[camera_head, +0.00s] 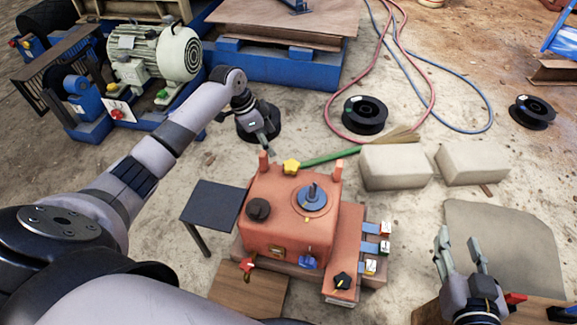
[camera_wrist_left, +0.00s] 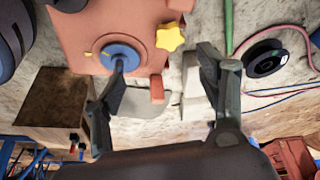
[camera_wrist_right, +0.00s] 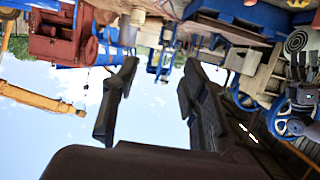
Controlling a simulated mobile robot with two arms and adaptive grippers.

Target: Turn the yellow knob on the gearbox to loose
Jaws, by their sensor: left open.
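The orange-red gearbox (camera_head: 285,215) stands in the middle of the head view. Its yellow star-shaped knob (camera_head: 291,167) is on the far edge of its top. In the left wrist view the yellow knob (camera_wrist_left: 170,37) shows beyond and between my open fingers. My left gripper (camera_head: 268,148) is just above and left of the knob in the head view, empty and apart from it. In the left wrist view its fingers (camera_wrist_left: 163,68) are spread wide. My right gripper (camera_head: 460,248) is open and empty, well right of the gearbox. In its wrist view the fingers (camera_wrist_right: 160,75) are apart against sky.
The gearbox also carries a black knob (camera_head: 258,209), a blue central handle (camera_head: 312,197) and a black star knob (camera_head: 342,281). Two orange posts flank the yellow knob. A green bar (camera_head: 332,156) lies behind it. Pale blocks (camera_head: 396,167) lie right; a dark side table (camera_head: 214,203) stands left.

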